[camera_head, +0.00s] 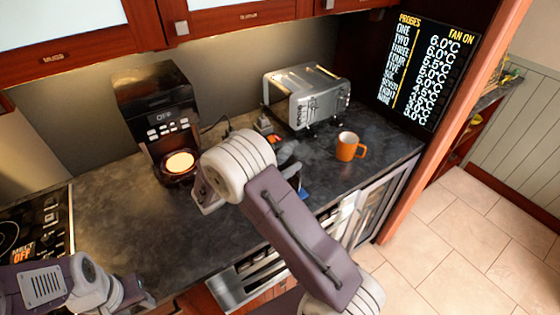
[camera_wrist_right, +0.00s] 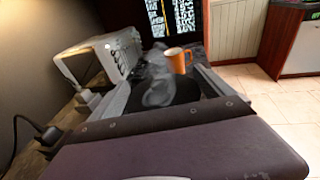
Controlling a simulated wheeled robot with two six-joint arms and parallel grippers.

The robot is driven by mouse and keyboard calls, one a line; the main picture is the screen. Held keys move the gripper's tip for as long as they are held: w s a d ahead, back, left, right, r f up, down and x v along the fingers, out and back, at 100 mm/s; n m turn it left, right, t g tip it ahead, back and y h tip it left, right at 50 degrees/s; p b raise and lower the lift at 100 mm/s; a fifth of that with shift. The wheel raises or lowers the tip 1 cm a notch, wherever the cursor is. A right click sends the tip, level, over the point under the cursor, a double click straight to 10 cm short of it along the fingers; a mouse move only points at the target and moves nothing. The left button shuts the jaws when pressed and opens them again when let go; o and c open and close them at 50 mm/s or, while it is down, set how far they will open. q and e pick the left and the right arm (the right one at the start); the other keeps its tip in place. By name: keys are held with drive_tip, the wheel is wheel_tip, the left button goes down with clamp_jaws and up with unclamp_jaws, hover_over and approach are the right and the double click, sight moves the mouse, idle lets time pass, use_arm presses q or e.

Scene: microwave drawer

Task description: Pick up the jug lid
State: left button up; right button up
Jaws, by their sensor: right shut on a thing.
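My right gripper (camera_wrist_right: 160,92) is shut on a dark, glossy piece that looks like the jug lid (camera_wrist_right: 184,92), seen between its two fingers in the right wrist view. A grey, see-through shape (camera_wrist_right: 152,62) shows just beyond it; I cannot tell whether it is the jug. In the head view my right arm hides most of the gripper and the lid, and only greyish parts show beside the wrist. My left gripper (camera_head: 132,293) is low at the left, over the counter's front edge, far from the lid; its fingers are too unclear to read.
A black coffee maker (camera_head: 160,115) with a lit, pale disc (camera_head: 180,162) stands at the back left. A silver toaster (camera_head: 306,96) stands at the back. An orange mug (camera_head: 347,147) is to the right on the dark counter (camera_head: 120,205). A hob (camera_head: 25,225) is at the left.

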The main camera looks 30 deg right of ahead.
sight(282, 158)
drive_tip(key=r, duration=0.4)
drive_tip(key=shift+s+d, duration=0.2)
drive_tip(key=shift+s, duration=0.15)
drive_tip(key=s+d+r+b, duration=0.1)
drive_tip(key=s+d+r, duration=0.4)
drive_tip(key=s, duration=0.4)
drive_tip(key=shift+s+d+r, duration=0.2)
drive_tip(key=shift+d+r, duration=0.2)
drive_tip(key=shift+r, duration=0.4)
